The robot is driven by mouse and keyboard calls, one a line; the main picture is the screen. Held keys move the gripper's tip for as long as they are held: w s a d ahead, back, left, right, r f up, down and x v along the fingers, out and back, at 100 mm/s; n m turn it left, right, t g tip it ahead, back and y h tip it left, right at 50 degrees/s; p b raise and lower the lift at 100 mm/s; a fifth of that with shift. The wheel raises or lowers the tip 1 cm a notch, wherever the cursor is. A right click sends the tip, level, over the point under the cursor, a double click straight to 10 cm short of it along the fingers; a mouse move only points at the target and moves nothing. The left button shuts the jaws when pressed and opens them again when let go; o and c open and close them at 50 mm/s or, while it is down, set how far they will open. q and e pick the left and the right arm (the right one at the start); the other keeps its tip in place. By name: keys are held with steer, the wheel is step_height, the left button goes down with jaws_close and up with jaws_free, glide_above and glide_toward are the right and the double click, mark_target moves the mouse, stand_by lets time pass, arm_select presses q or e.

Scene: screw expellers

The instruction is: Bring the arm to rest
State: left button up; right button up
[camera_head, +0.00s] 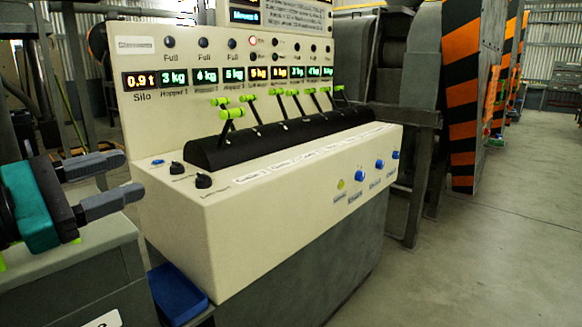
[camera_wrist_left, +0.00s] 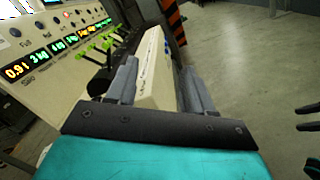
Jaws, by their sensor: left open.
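My left gripper (camera_head: 129,174) is at the left of the head view, with a teal body and two grey fingers. Its fingers are apart and nothing is between them. It is beside the left end of the cream control console (camera_head: 290,215), apart from the levers. In the left wrist view the open fingers (camera_wrist_left: 160,68) point towards the console, which shows behind the gap. Dark prongs at that view's right edge may be my right gripper, but they are cut off and unclear. My right gripper is not in the head view.
The console has a row of green-handled levers (camera_head: 233,113), lit weight displays (camera_head: 205,76) and blue buttons (camera_head: 359,176). A blue tray (camera_head: 178,294) is at its lower left. A black-and-orange striped panel (camera_head: 462,100) stands behind. The floor (camera_head: 490,255) at right is clear.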

arm_select(q)
step_height(320, 180, down, 24)
steer(key=a+n+t+y, duration=0.25)
steer(key=n+y, duration=0.55)
steer(key=n, duration=2.3)
steer(key=s+d+f+n+g, duration=0.2)
steer(key=s+d+f+n, duration=0.2)
steer(key=f+n, duration=0.2)
steer(key=s+d+f+n+g+y, duration=0.1)
steer(key=s+d+f+n+g, duration=0.15)
steer(key=f+n, duration=0.3)
steer(key=s+d+f+n+g, duration=0.1)
steer(key=s+d+f+n, duration=0.35)
steer(key=f+n, duration=0.2)
steer(key=s+a+r+y+p, duration=0.1)
steer(key=a+r+p, duration=0.2)
steer(key=r+p, duration=0.8)
steer(key=p, duration=0.6)
steer(key=shift+s+a+r, duration=0.15)
steer(key=shift+s+a, duration=0.1)
steer(key=shift+s, duration=0.15)
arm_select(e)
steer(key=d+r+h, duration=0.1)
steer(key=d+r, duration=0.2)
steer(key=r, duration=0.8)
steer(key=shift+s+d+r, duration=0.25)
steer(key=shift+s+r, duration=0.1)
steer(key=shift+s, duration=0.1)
